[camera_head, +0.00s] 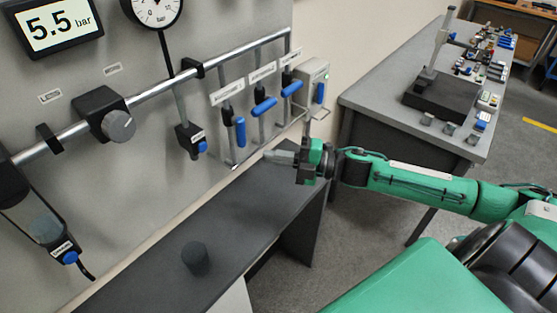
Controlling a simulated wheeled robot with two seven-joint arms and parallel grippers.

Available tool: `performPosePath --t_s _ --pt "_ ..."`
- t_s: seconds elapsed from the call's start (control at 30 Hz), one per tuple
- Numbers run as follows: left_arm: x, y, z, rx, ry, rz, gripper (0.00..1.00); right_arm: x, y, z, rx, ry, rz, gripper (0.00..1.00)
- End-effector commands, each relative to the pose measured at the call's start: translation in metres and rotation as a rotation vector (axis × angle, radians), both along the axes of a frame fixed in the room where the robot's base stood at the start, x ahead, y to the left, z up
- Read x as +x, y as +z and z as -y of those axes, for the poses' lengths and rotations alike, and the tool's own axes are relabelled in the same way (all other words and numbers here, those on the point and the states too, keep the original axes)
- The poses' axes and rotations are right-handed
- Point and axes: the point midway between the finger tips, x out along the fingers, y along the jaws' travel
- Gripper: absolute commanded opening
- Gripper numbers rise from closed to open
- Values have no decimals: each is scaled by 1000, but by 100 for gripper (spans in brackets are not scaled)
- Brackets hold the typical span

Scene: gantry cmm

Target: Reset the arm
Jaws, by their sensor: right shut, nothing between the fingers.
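My right gripper (271,156) is shut and empty. Its arm (410,180) is green and comes in from the right. The fingertips point left toward the wall panel, above the dark bench and below the row of blue-handled valves (263,106). From this angle I cannot tell whether the fingers touch anything. My left gripper is not in view.
A grey wall panel carries a metal pipe (75,130), a dial gauge (153,10) and a display (52,27) reading 5.5 bar. A dark cylinder (196,258) stands on the bench (150,275). A table (375,95) with a black block and small parts stands at right.

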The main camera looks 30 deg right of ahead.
Motion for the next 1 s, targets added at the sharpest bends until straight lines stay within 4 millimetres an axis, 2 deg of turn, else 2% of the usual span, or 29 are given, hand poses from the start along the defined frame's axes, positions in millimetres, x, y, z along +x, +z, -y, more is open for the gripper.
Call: performPosePath --t_s 0.37,0.53,0.77,0.87,1.0 --pt "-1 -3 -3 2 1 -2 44 -6 0 6 -1 1 1 0" --pt "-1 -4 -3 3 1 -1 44 -4 -10 0 40 -61 -50 0" --pt "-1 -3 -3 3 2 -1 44 -6 -56 -12 212 -342 -304 0" --pt "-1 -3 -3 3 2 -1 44 -14 -81 -14 288 -482 -445 0" --pt "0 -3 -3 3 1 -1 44 -37 -117 -15 388 -675 -656 0"
